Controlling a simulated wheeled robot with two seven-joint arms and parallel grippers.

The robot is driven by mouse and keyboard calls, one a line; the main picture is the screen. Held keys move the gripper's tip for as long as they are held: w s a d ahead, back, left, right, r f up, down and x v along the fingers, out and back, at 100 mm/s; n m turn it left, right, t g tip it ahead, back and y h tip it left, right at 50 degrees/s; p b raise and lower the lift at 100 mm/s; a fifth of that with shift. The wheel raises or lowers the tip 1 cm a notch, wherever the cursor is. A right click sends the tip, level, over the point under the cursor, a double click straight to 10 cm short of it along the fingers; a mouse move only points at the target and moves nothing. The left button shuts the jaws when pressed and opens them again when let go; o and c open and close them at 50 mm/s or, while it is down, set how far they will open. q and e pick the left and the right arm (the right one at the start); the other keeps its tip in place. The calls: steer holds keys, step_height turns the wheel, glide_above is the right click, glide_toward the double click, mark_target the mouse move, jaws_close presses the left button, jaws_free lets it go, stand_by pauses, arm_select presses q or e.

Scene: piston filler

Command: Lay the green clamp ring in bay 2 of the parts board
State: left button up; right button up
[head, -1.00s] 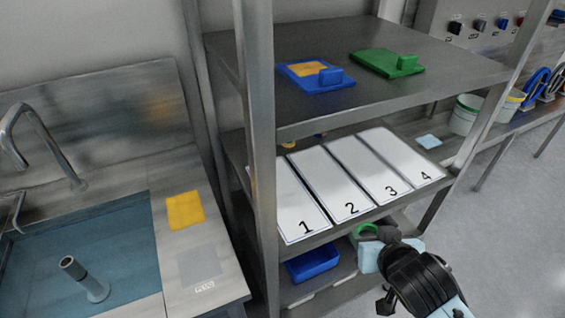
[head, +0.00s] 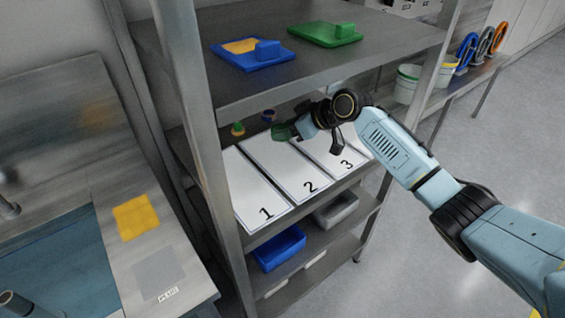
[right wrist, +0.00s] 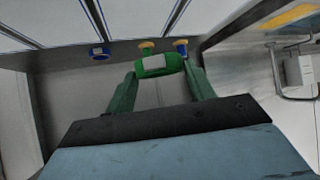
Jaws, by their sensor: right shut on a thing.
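The parts board is on the middle shelf as white panels numbered 1, 2, 3 in the head view; bay 2 (head: 278,164) lies between bay 1 (head: 250,190) and bay 3 (head: 325,150). My right gripper (head: 296,129) is shut on the green clamp ring (head: 282,132), which shows in front of the far end of bay 2. Its height above the board is hard to judge. My left gripper is out of view.
Small coloured parts, one green and yellow (head: 238,128) and one blue (head: 268,115), stand behind the board. The upper shelf (head: 330,62) overhangs the board's back. A steel post (head: 190,110) stands at left. A blue bin (head: 278,247) and grey bin (head: 336,209) sit below.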

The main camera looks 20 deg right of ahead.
step_height(320, 180, down, 5)
steer(key=shift+w+f+b, duration=0.1)
steer(key=shift+w+b, duration=0.05)
steer(key=shift+b, duration=0.25)
steer(key=shift+f, duration=0.5)
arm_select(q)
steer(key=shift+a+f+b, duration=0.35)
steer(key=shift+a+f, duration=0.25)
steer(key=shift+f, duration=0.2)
arm_select(e)
steer(key=shift+f, duration=1.7)
steer(key=o, duration=1.1)
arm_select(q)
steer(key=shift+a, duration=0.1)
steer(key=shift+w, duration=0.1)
